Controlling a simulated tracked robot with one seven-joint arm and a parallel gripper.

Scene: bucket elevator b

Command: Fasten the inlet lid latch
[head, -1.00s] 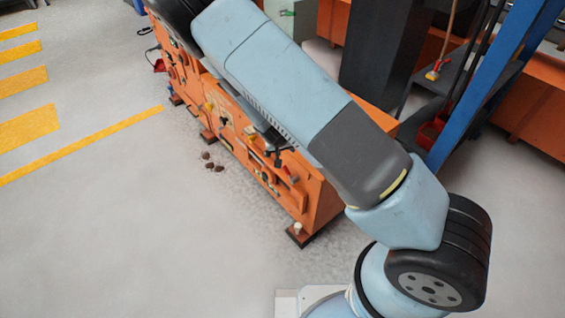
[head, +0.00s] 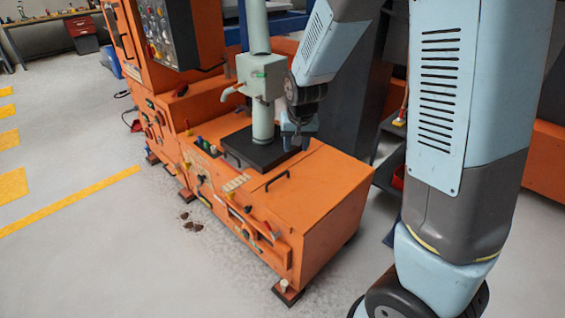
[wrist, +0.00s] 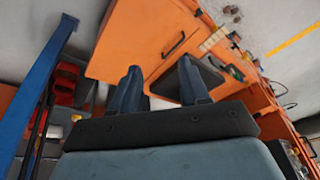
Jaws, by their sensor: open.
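The orange machine (head: 318,200) has a flat top panel with a black bar handle (head: 277,181), which looks like the inlet lid lying closed. The handle also shows in the wrist view (wrist: 173,45), beyond my fingertips. Small levers and fittings line the machine's front, including a red-tipped lever (head: 262,226). I cannot tell which fitting is the lid latch. My gripper (head: 298,142) points down close to the right side of the black square plate, near the top panel's back edge. In the wrist view my gripper (wrist: 160,82) is open, with nothing between its fingers.
A pale green post with a box (head: 262,78) rises from the black plate (head: 258,150), just left of my gripper. A tall orange cabinet with a dark gauge panel (head: 165,35) stands further left. Dark debris (head: 190,222) lies on the floor.

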